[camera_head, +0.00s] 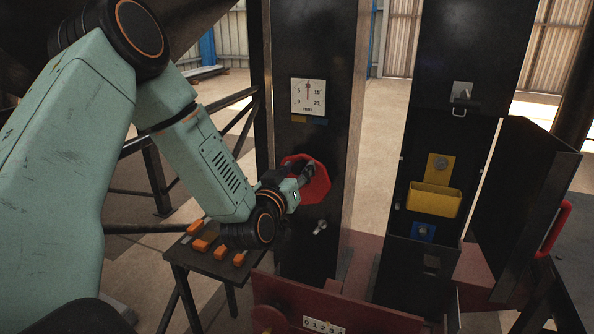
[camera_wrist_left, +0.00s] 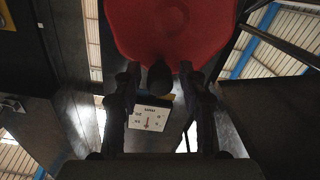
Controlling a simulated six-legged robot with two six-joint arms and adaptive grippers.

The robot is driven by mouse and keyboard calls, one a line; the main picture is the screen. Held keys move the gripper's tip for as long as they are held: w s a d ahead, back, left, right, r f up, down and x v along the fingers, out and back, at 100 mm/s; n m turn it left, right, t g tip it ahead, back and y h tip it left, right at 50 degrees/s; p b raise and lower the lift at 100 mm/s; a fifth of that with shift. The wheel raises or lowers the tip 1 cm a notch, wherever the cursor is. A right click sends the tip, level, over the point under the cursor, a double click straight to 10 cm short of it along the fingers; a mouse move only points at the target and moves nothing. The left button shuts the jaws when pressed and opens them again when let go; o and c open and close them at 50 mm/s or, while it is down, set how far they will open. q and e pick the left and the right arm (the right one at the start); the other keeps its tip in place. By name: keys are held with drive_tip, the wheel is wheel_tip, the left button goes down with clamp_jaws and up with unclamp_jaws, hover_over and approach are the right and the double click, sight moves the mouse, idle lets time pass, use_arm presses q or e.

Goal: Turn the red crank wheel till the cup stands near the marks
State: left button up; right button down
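The red crank wheel (camera_head: 321,188) is on the front of a dark column. It fills the top of the left wrist view (camera_wrist_left: 170,25). My left gripper (camera_head: 308,172) is at the wheel's face. In the left wrist view its two fingers (camera_wrist_left: 160,82) stand apart on either side of a dark knob (camera_wrist_left: 160,77), with a gap seeming to show on each side. A yellow cup-like trough (camera_head: 434,201) sits in the dark frame to the right, above a blue bolted block (camera_head: 423,232). My right gripper is not in view.
A white dial (camera_head: 308,97) is above the wheel, with small yellow and blue patches under it. A small table (camera_head: 214,266) with orange-handled items stands at left. An open dark door (camera_head: 522,205) with a red handle (camera_head: 554,229) juts out at right.

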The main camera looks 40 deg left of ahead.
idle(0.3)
use_arm(q)
drive_tip(key=v, duration=1.2)
idle(0.4)
drive_tip(key=s+d+f+g+h+b, duration=0.1)
drive_tip(key=s+d+f+g+h, duration=0.3)
drive_tip(key=f, duration=0.6)
drive_tip(key=s+d+f+g+h, duration=0.1)
drive_tip(key=s+d+f+g, duration=0.3)
drive_tip(key=f, duration=0.6)
drive_tip(key=s+d+f+m+g+b, duration=0.1)
drive_tip(key=s+f+g, duration=0.2)
drive_tip(key=s+f, duration=0.2)
drive_tip(key=s+d+f+m+g+b, duration=0.1)
drive_tip(key=s+f+m+g, duration=0.1)
drive_tip(key=s+f, duration=0.3)
drive_tip(key=s+d+f+m+g+b, duration=0.1)
drive_tip(key=s+f+g, duration=0.3)
drive_tip(key=s, duration=0.5)
drive_tip(key=shift+s+d+f+m+y, duration=0.2)
drive_tip(key=shift+d+f, duration=0.1)
drive_tip(key=shift+f, duration=0.25)
drive_tip(key=shift+s+d+f+m+y, duration=0.1)
drive_tip(key=shift+s+d+f+m, duration=0.1)
drive_tip(key=shift+d+f, duration=0.25)
